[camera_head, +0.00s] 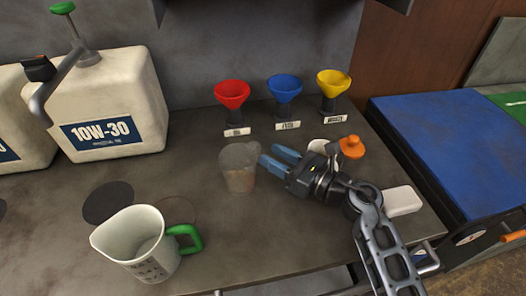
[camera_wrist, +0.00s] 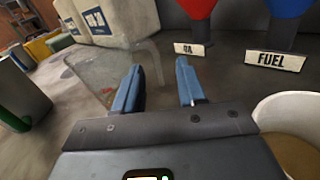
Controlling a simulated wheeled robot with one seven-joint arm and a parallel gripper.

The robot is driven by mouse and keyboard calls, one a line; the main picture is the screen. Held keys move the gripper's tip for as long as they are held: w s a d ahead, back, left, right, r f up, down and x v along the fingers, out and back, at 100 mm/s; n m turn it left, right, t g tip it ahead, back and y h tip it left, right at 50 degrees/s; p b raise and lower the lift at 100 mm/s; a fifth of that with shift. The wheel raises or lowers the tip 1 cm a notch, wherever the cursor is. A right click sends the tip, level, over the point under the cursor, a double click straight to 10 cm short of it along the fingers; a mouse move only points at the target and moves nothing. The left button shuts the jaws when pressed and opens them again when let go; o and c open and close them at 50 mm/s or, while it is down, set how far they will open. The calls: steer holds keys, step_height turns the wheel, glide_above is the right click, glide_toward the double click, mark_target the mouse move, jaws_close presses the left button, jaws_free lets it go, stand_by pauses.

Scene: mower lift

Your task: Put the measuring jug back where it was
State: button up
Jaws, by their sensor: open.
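A clear, see-through jug (camera_head: 238,172) stands upright on the bench in the middle of the head view. In the wrist view the clear jug (camera_wrist: 98,72) is at the left, its curved handle showing between my fingers. My gripper (camera_head: 273,158) is open, with its blue fingertips close to the jug's right side; I cannot tell whether they touch it. A larger white jug (camera_head: 130,240) with printed markings and a green handle stands at the front left. A dark round patch (camera_head: 108,202) and a faint ring outline (camera_head: 177,211) lie on the bench beside the white jug.
Red (camera_head: 232,94), blue (camera_head: 285,88) and yellow (camera_head: 333,83) funnels stand at the back behind labels. A white 10W-30 container (camera_head: 115,100) is at the back left. A white cup (camera_head: 318,146) and an orange-topped object (camera_head: 352,147) are close to my gripper.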

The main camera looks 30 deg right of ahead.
steer(key=shift+v, duration=1.05)
steer(key=s+a+m, duration=0.1)
steer(key=s+m, duration=0.1)
steer(key=s+a+m+t, duration=0.1)
steer(key=s+m, duration=0.1)
steer(key=s, duration=0.1)
steer(key=s+a+m, duration=0.1)
steer(key=s+m, duration=0.2)
steer(key=shift+s+a+r+t, duration=0.15)
steer(key=shift+a+r+t, duration=0.25)
steer(key=s+m+h, duration=0.1)
steer(key=s+m, duration=0.2)
steer(key=s+a+r+m, duration=0.1)
steer(key=s+m, duration=0.1)
steer(key=m, duration=0.1)
steer(key=s+m+t+h, duration=0.1)
steer(key=s+m, duration=0.2)
steer(key=shift+s+a+r+h, duration=0.2)
steer(key=shift+s+r+h, duration=0.1)
steer(key=shift+s+r, duration=0.05)
steer(key=s+r+m+g+h, duration=0.1)
steer(key=s+m+g+h, duration=0.1)
steer(key=s+m, duration=0.7)
steer(key=s+r+m+g+h, duration=0.2)
steer(key=s+m, duration=0.8)
steer(key=m, duration=0.5)
steer(key=shift+d+r+h, duration=0.3)
steer(key=shift+d+h, duration=0.1)
